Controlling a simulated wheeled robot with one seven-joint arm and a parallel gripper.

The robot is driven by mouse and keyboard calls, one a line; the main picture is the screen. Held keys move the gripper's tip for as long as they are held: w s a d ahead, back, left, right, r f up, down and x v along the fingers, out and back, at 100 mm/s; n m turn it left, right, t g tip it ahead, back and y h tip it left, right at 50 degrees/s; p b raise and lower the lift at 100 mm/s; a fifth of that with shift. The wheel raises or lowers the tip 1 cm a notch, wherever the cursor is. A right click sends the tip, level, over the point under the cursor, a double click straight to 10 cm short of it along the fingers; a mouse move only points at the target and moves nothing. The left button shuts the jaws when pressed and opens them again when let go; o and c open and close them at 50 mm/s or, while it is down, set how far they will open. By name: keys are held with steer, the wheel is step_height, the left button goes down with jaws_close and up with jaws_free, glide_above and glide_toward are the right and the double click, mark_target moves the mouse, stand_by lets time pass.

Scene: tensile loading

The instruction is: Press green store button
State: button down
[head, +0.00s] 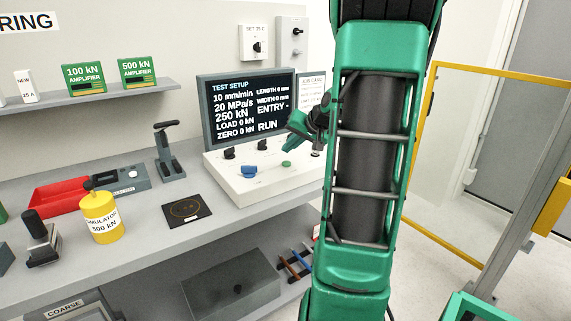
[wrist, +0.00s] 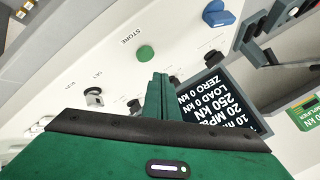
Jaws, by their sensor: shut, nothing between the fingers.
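The green store button (wrist: 145,53) is a round cap on the white console panel, beside the printed word STORE in the wrist view. It also shows in the head view as a small green disc (head: 286,164) on the console top. My gripper (wrist: 160,80) is shut and empty. In the wrist view its fingertips appear just below the button, with a small gap between them in the picture. I cannot tell the height of the tips above the panel. In the head view the gripper (head: 300,125) is over the console's right part, partly hidden by my arm.
A blue knob (wrist: 217,14) and a SET key switch (wrist: 94,96) flank the button on the console. The monitor (head: 248,108) stands behind it. A yellow simulator cylinder (head: 100,217) and a black pad (head: 187,211) lie left on the bench. A yellow-framed guard (head: 431,85) stands right.

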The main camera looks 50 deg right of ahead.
mark_target(289, 164)
steer(key=shift+f, duration=0.95)
steer(key=shift+f, duration=0.15)
stand_by(1.3)
steer(key=shift+f, duration=0.2)
steer(key=shift+f, duration=0.55)
stand_by(0.8)
steer(key=shift+r, duration=0.95)
steer(key=shift+r, duration=2.55)
